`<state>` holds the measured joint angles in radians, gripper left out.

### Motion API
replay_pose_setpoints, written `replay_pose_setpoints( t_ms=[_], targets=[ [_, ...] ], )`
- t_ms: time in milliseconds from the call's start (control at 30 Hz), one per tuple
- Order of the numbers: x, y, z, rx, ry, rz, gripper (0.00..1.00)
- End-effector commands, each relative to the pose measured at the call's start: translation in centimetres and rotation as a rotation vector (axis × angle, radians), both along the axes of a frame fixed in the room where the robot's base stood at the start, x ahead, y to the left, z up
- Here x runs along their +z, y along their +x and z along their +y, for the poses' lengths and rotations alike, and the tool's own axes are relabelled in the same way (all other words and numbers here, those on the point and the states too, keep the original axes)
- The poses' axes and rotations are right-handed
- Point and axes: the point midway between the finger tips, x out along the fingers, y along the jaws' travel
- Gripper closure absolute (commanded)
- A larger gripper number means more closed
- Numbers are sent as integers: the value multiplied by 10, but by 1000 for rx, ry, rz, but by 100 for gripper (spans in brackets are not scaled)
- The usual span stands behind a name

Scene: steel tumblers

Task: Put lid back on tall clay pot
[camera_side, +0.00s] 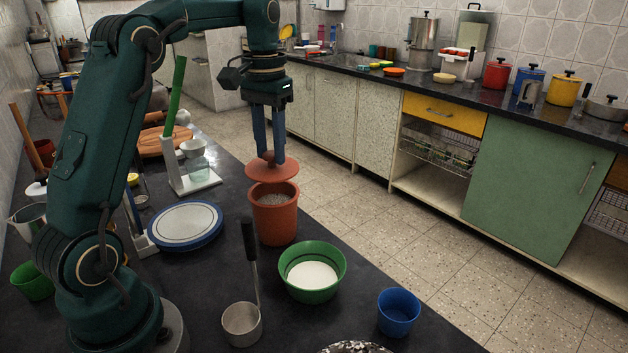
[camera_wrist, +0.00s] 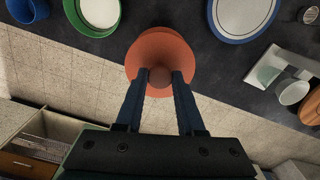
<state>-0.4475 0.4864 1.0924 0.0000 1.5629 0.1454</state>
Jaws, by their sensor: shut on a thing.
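The tall clay pot (camera_side: 275,219) stands upright on the dark counter, with grey contents showing inside its open mouth. The round clay lid (camera_side: 272,173) is above the pot, with a visible gap between its rim and the pot's mouth. My gripper (camera_side: 274,158) points down and is shut on the lid's knob. In the wrist view the lid (camera_wrist: 162,50) shows below my gripper (camera_wrist: 160,76), with the round knob between the two blue fingers. In that view the lid hides the pot.
A green bowl (camera_side: 332,256) of white contents stands close to the pot's right front. A long-handled steel pan (camera_side: 242,324) and a blue cup (camera_side: 398,321) are nearer the front. A blue-rimmed round plate (camera_side: 185,212) lies left. The counter edge runs close on the pot's right.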

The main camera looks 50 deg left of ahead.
Motion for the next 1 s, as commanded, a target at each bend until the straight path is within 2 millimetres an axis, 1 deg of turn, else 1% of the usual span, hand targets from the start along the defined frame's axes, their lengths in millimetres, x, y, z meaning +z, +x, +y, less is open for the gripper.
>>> replay_pose_setpoints(
  t_ms=[200,433,633,1000],
  targets=[
    [-21,-1,0,1,-1,3,100],
    [-38,0,0,1,0,1,100],
    [-44,0,0,1,0,0,100],
    [-44,0,0,1,0,0,100]
  ],
)
